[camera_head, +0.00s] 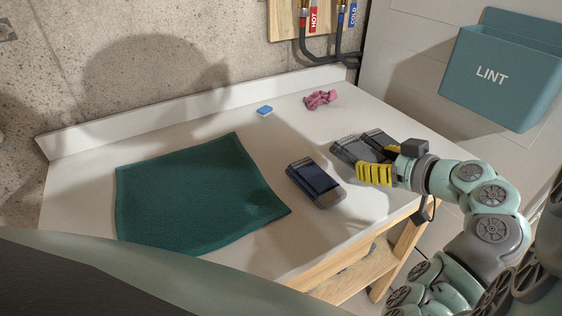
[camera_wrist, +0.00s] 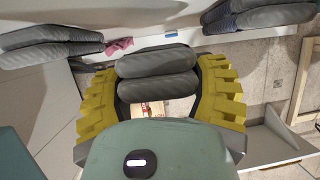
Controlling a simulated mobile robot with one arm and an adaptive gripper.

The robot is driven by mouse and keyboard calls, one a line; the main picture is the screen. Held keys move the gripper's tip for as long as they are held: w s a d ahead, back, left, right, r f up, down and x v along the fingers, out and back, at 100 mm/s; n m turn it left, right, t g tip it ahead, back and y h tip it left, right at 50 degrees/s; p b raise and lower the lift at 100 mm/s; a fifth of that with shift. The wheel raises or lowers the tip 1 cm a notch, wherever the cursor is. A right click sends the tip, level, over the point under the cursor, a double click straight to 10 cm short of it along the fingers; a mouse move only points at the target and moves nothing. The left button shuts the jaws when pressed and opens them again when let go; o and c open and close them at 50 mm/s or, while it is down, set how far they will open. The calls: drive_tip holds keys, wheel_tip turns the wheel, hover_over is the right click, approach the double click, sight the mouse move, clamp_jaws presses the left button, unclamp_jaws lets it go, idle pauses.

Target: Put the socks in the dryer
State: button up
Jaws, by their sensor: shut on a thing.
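My gripper (camera_head: 374,160) is at the counter's right end, its yellow fingers shut on a pair of grey ribbed socks (camera_head: 352,149). In the wrist view the grey socks (camera_wrist: 156,64) show as two rolls between the fingers. A dark blue pair of socks with grey ends (camera_head: 315,182) lies on the counter, left of my gripper and apart from it. More dark rolls show in the wrist view at the upper left (camera_wrist: 48,46) and upper right (camera_wrist: 268,14). How high the held socks are above the counter is hard to tell. No dryer is in view.
A green towel (camera_head: 195,190) covers the left of the white counter (camera_head: 300,236). A small blue sponge (camera_head: 265,110) and a crumpled pink cloth (camera_head: 320,99) lie at the back. A teal lint bin (camera_head: 495,85) hangs at the right. A wooden shelf (camera_head: 352,275) is below.

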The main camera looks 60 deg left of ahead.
drive_tip(key=shift+s+a, duration=0.1)
drive_tip(key=shift+a, duration=0.2)
drive_tip(key=shift+a+f, duration=0.3)
drive_tip(key=shift+f, duration=0.55)
drive_tip(key=shift+a+f, duration=0.3)
drive_tip(key=shift+f, duration=0.5)
drive_tip(key=shift+f, duration=0.2)
drive_tip(key=o, duration=1.2)
drive_tip(key=shift+r+p, duration=0.2)
drive_tip(key=shift+p, duration=0.5)
drive_tip(key=v, duration=0.1)
drive_tip(key=b+v, duration=0.1)
drive_tip(key=v, duration=0.1)
drive_tip(key=b+v, duration=0.1)
drive_tip(key=v, duration=0.1)
drive_tip(key=shift+w+d+f, duration=0.2)
drive_tip(key=shift+w+f, duration=0.1)
drive_tip(key=shift+f, duration=0.05)
drive_tip(key=p+v, duration=0.1)
drive_tip(key=v, duration=0.9)
drive_tip(key=shift+d+r, duration=0.25)
drive_tip(key=shift+r, duration=0.1)
